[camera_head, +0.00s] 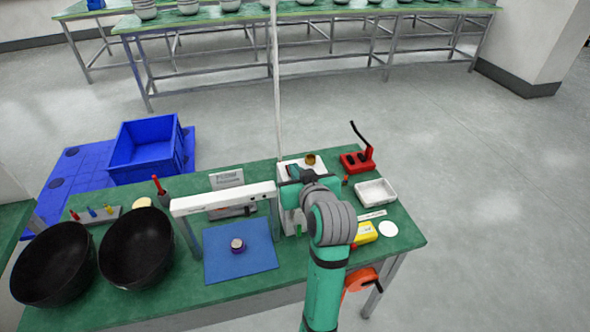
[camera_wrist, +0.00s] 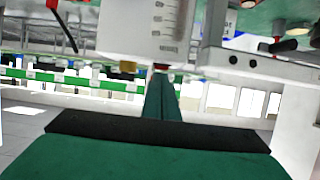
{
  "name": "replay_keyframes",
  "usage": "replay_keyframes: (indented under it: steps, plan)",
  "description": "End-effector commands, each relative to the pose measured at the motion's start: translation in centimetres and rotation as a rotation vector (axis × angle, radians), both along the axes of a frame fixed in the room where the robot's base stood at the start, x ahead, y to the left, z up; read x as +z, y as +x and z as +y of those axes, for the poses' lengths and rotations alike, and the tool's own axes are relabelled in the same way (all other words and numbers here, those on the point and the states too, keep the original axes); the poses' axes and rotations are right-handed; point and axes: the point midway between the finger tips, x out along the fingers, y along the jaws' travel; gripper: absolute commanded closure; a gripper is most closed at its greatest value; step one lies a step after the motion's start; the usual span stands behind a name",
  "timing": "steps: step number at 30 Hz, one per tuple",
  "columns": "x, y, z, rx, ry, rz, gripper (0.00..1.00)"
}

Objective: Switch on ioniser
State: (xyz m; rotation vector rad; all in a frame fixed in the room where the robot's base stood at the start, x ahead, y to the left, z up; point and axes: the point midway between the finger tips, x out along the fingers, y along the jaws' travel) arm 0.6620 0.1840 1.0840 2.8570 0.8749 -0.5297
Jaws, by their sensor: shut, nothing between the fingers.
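No ioniser label is legible. A white frame with a long bar (camera_head: 222,198) stands over a blue mat (camera_head: 262,262) in the head view. A white box (camera_head: 287,163) stands right of it, partly hidden by my arm. In the wrist view, which looks upside down, a white box (camera_wrist: 140,28) has dark slots, a brass knob (camera_wrist: 127,67) and a small red part (camera_wrist: 160,68) at its edge. My gripper (camera_wrist: 163,82) is shut and empty, its green fingertips close to the red part; contact cannot be told. In the head view my gripper (camera_head: 292,174) is at the box.
Two black bowls (camera_head: 136,248) stand at left. A red holder (camera_head: 357,160), a white tray (camera_head: 375,192) and a yellow item (camera_head: 365,233) lie right of my arm. A thin pale pole (camera_head: 277,90) rises behind the box.

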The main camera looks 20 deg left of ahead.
Motion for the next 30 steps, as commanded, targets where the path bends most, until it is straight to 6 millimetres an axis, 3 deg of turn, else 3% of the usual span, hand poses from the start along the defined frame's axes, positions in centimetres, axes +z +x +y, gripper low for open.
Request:
replay_keyframes:
  steps: [12,30]
  plan:
    - [-0.5,-0.1,-0.1,0.000,-0.001,0.001,1.00]
    - [1.1,-0.1,-0.1,0.000,0.000,0.000,1.00]
